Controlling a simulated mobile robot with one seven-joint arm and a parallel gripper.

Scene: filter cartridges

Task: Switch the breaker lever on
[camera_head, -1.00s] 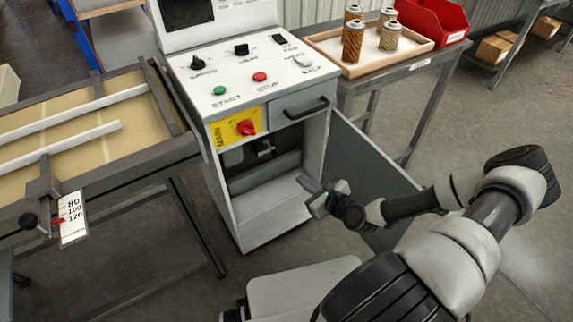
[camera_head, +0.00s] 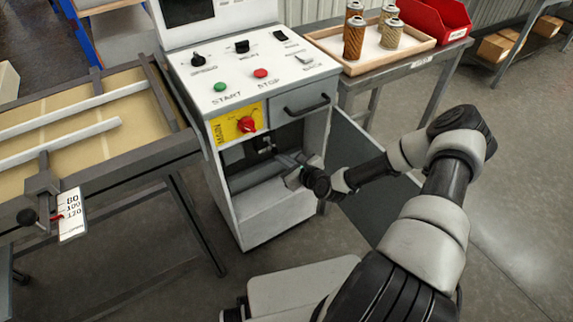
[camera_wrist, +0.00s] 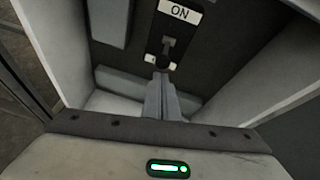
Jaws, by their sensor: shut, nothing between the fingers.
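The breaker is inside the open lower compartment of the white machine cabinet (camera_head: 228,200). In the wrist view its dark plate carries a white ON label (camera_wrist: 180,12) at the top. A grey lever (camera_wrist: 168,46) sits below that label, with a dark round end close above my fingertips. A lower label is partly hidden there. My gripper (camera_wrist: 161,80) is shut with nothing between its fingers. It points into the compartment, its tips just below the lever in the picture; I cannot tell whether they touch. In the head view my gripper (camera_head: 279,158) reaches in from the right.
The cabinet door (camera_head: 365,190) stands open at the right, behind my arm. A red rotary MAIN switch (camera_head: 246,124) on a yellow plate and a drawer handle (camera_head: 307,107) are above the compartment. A bench with a scale (camera_head: 72,214) is at the left.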

